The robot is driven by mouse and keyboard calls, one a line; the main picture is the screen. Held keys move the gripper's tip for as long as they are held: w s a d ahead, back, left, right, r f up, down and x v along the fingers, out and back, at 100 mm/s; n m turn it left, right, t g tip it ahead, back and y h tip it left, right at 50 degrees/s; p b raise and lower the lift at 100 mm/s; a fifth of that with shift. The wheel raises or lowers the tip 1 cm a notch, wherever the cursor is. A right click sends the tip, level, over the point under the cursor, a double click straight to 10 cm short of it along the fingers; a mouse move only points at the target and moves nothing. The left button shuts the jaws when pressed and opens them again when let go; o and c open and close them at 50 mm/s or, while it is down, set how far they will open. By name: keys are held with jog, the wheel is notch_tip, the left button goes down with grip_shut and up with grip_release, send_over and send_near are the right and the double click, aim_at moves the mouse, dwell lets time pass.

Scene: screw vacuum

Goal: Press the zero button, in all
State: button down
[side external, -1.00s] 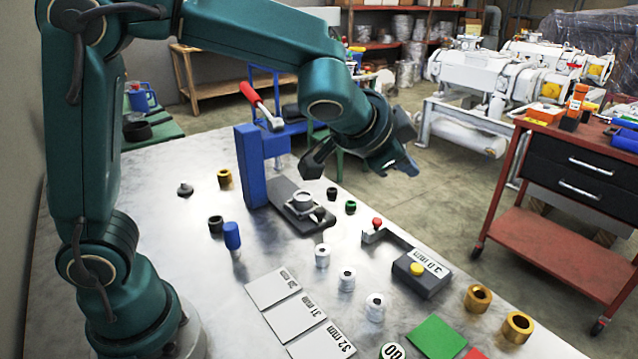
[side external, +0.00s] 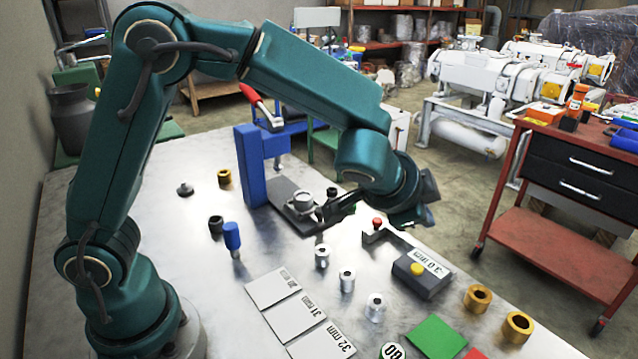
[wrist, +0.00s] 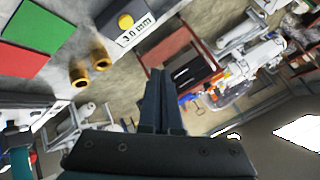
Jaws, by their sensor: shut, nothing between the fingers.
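The dark box with the "3.0 mm" label (side external: 430,261) and a round yellow button (side external: 417,270) on top sits on the metal table. In the wrist view the yellow button (wrist: 125,21) and label show at the top, left of centre. My gripper (side external: 424,222) is above and behind the box, clear of the button, at the end of my teal arm. In the wrist view my gripper (wrist: 163,76) is shut and empty, its fingers pointing up the picture toward the red cart. Nothing visibly covers the button.
Steel collars (side external: 347,279), brass rings (side external: 478,298), marked plates (side external: 302,312) and a green square (side external: 436,338) lie around the box. A red cart (side external: 570,240) stands beyond the table.

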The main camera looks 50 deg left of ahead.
send_over(411, 274)
jog(key=shift+f, duration=3.6)
jog(key=shift+f, duration=0.4)
jog(key=shift+f, duration=0.4)
jog(key=shift+r, duration=0.85)
jog(key=shift+r, duration=2.5)
jog(key=shift+a, duration=0.1)
